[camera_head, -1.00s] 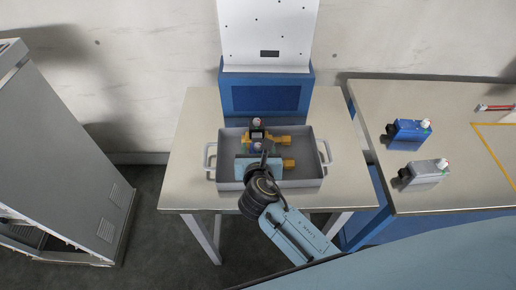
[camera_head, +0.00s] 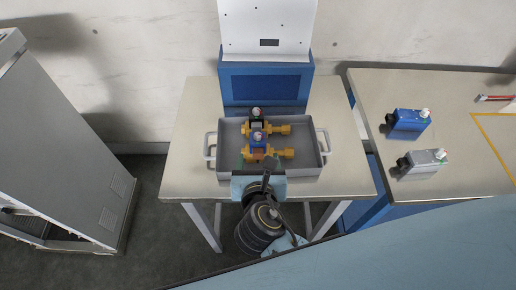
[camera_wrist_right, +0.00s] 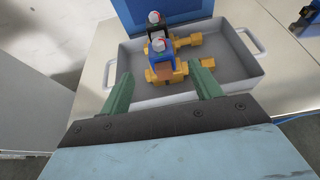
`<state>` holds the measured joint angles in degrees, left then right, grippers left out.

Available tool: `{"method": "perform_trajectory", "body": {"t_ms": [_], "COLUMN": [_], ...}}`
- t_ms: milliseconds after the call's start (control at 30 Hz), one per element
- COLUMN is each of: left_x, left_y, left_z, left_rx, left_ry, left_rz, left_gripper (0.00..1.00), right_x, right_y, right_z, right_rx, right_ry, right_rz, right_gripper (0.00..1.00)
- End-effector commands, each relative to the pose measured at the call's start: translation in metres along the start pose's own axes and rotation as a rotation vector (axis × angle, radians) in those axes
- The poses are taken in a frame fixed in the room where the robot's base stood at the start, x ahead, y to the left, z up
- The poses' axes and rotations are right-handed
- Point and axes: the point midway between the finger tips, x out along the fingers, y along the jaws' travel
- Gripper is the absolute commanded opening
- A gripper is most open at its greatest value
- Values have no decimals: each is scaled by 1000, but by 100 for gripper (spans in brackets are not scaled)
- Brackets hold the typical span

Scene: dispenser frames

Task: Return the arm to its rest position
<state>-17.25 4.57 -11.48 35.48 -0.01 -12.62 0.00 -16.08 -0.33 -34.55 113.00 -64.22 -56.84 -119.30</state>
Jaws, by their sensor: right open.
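My right gripper (camera_wrist_right: 163,95) is open, its two green fingers apart with nothing held between them. In the head view the right gripper (camera_head: 258,172) is at the front edge of the grey tray (camera_head: 308,170). The tray stands on the small table and holds two yellow-bodied valve parts, one with a dark top (camera_head: 256,122) behind and one with a blue top (camera_head: 258,138) in front. Both also show in the right wrist view beyond the fingers, the front one (camera_wrist_right: 160,50) nearer. My left gripper is in neither view.
A blue block (camera_head: 410,120) and a grey block (camera_head: 424,158) stand on the right table (camera_head: 440,90). A blue-and-white stand (camera_head: 266,85) is behind the tray. A grey cabinet (camera_head: 60,150) is at left. The small table (camera_head: 190,150) is bare left of the tray.

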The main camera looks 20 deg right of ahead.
Motion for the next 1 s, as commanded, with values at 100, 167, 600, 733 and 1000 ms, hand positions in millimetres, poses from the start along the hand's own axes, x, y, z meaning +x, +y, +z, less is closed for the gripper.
{"method": "perform_trajectory", "body": {"t_ms": [100,167,600,733,1000], "left_x": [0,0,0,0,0], "left_y": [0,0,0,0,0], "left_z": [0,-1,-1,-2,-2], "left_rx": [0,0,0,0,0], "left_ry": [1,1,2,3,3], "left_rz": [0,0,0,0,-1], "left_gripper": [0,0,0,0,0], "right_x": [-10,-12,-12,-12,-11], "right_y": [0,0,0,-1,-48], "right_z": [0,0,0,0,-24], "right_rx": [0,0,0,11,526], "right_ry": [0,0,0,3,164], "right_rz": [0,-1,-1,-3,-122], "right_gripper": [63,63,63,63,63]}}
